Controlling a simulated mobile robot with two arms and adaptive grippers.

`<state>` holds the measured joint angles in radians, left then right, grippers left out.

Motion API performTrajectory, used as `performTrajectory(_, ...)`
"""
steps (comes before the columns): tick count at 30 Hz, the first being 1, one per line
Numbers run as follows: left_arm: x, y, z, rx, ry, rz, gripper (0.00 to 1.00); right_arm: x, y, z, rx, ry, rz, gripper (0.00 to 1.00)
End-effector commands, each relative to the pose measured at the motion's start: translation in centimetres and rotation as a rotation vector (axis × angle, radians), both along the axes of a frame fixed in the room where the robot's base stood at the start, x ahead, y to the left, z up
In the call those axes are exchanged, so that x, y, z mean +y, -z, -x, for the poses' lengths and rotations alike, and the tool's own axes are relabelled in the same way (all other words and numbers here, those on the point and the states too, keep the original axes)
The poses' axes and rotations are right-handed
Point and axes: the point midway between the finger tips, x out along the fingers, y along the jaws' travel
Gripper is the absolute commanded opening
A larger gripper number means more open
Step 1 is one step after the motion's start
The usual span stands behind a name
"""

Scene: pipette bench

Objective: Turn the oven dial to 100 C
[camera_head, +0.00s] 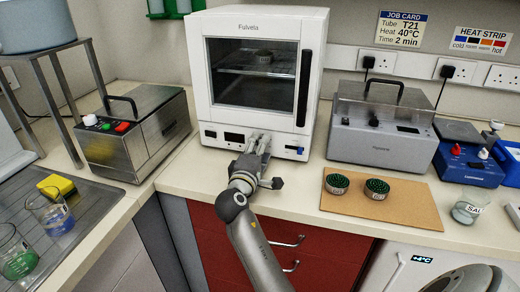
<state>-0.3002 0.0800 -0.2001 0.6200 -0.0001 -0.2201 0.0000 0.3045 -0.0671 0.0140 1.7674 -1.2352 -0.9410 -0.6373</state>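The white oven (257,75) labelled Fulvela stands at the back centre, with its glass door shut. Its front strip under the door carries a dark display (234,138) and small controls near both ends. My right gripper (260,142) is up against the middle of this strip, with its fingers pointing at the oven. The fingers cover that part of the panel, so the dial cannot be made out. I cannot tell whether the fingers are closed on anything. My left gripper is not in view.
A steel bath (150,145) stands left of the oven and a grey lidded unit (385,135) right of it. A cork mat (410,212) bears two green-topped round racks (338,183) (376,188). The wall job card (401,29) reads Tube T21, 40°C, 2 min.

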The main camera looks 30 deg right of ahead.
Motion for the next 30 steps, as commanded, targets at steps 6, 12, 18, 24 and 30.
performTrajectory(6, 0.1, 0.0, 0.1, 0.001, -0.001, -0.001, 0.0, 0.2, -0.1, 0.1, -0.001, 0.0, 0.002, 0.47)
performTrajectory(12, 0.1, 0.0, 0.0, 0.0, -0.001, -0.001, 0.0, 2.2, 0.0, 1.9, -0.001, -0.002, -0.002, 0.47)
performTrajectory(18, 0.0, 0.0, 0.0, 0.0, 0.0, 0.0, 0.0, 4.6, 0.1, 3.9, 0.0, -0.002, -0.001, 0.47)
performTrajectory(24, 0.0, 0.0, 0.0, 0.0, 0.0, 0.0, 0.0, 5.7, 0.0, 4.8, 0.0, 0.0, 0.0, 0.47)
performTrajectory(30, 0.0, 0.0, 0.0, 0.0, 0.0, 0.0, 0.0, 5.7, 0.0, 4.9, 0.0, 0.0, 0.0, 0.47)
